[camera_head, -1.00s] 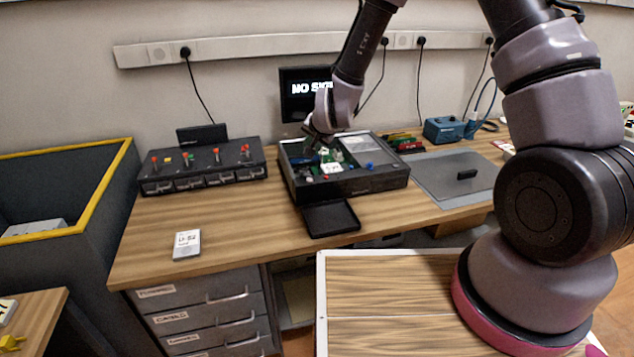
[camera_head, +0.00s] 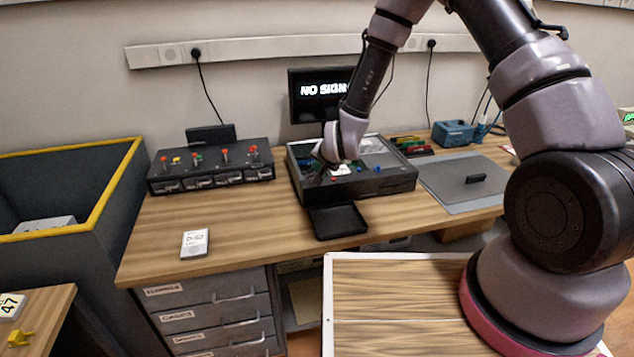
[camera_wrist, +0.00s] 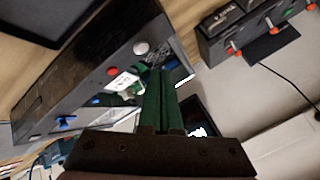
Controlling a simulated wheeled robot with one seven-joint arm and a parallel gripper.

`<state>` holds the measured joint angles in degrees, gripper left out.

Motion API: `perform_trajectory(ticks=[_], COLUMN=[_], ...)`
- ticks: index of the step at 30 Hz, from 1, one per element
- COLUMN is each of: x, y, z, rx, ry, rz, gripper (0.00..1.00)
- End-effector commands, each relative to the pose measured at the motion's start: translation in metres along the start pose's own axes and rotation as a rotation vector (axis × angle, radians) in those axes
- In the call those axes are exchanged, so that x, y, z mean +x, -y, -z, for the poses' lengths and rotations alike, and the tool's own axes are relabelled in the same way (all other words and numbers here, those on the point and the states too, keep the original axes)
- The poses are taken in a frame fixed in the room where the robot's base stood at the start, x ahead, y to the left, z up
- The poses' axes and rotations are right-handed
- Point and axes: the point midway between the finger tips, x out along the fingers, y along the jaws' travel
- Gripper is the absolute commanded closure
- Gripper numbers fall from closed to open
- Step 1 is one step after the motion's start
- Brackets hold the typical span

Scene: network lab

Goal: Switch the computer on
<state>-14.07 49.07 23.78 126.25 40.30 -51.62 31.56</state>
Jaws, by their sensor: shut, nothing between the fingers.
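The computer is an open black case (camera_head: 385,184) on the wooden desk, with a green board, white parts and a blue part inside. Behind it a monitor (camera_head: 308,82) shows white "NO SIGN…" text, partly hidden by my arm. My gripper (camera_head: 322,160) is low over the left part of the case. In the wrist view my gripper (camera_wrist: 154,75) is shut with nothing held. Its tips are over the case's edge region, near a round silver button (camera_wrist: 140,48) and a red button (camera_wrist: 112,71). I cannot tell whether the tips touch anything.
A black tray (camera_head: 338,222) lies in front of the case. A switch box (camera_head: 210,181) with red-topped levers stands left of it. A grey mat (camera_head: 460,190) with a small black block is right. A white labelled card (camera_head: 195,243) lies on the otherwise clear left front desk.

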Motion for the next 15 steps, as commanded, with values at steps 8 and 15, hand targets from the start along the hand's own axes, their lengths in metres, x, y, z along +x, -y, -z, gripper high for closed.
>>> perform_trajectory(ticks=[8, 15], x=[0.0124, 0.0133], y=[-0.0087, -0.0094], z=[-0.0101, -0.0104], rx=[-0.001, -0.001], ry=[0.001, 0.0], rz=[0.001, 0.002], gripper=[1.0, 1.0])
